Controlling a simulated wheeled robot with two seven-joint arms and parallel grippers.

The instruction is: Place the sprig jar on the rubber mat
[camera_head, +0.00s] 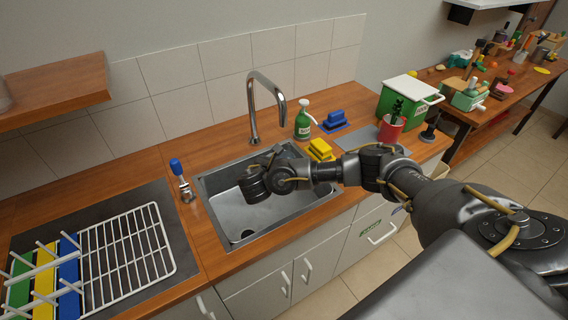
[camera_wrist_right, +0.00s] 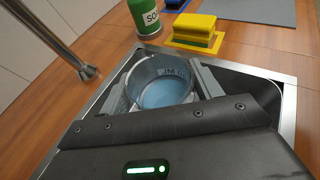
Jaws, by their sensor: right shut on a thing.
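My right gripper (camera_head: 258,184) is over the sink. A red pot (camera_head: 390,131) with a dark green plant stands at the counter's right. A flat grey mat (camera_head: 352,138) lies beside it and also shows in the right wrist view (camera_wrist_right: 262,10). My left gripper is not in view.
A metal sink (camera_head: 222,212) with a tall tap (camera_head: 251,105) lies under my right gripper. A green box (camera_head: 408,100) stands behind the red pot.

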